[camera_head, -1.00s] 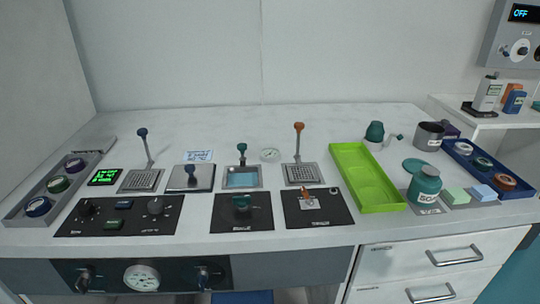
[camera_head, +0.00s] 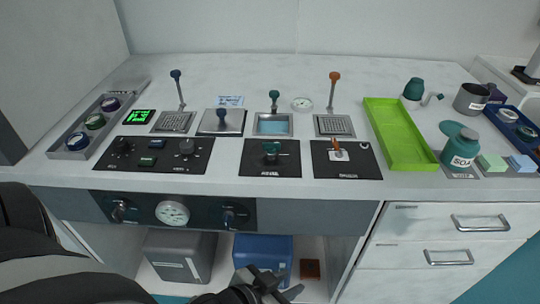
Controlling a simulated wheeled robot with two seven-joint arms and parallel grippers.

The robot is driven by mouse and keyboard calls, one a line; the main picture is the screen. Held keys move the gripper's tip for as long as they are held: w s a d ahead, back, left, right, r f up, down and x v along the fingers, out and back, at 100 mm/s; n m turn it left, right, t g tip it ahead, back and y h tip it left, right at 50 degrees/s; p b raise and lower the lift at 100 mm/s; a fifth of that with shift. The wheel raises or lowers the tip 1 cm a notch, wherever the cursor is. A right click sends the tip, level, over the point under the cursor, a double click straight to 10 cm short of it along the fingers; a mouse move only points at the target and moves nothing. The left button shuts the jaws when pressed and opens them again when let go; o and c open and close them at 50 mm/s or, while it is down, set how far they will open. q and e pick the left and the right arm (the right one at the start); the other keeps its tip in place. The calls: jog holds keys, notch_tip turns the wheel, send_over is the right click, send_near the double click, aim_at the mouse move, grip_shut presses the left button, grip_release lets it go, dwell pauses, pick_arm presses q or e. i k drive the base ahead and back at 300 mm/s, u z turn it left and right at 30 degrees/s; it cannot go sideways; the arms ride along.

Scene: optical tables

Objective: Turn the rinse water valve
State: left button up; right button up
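A teal-green valve handle (camera_head: 271,149) stands on a black panel (camera_head: 257,167) in the middle of the bench, in front of a small basin of blue water (camera_head: 273,124). The front panel below carries two dark knobs, a left one (camera_head: 119,210) and a right one (camera_head: 229,217). The labels are too small to read, so I cannot tell which is the rinse water valve. My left gripper (camera_head: 277,286) is low in front of the bench, below the panels, fingers apart and empty. My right gripper is out of view.
A round gauge (camera_head: 173,213) sits between the front knobs. A grey box (camera_head: 181,258) and a blue box (camera_head: 262,258) stand under the bench. A lime tray (camera_head: 397,135) and a soap bottle (camera_head: 461,150) are at right. Tall levers rise behind the panels.

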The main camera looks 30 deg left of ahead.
aim_at(271, 147)
jog(key=z, duration=1.4)
jog(key=k, duration=0.7)
jog(key=u, duration=0.8)
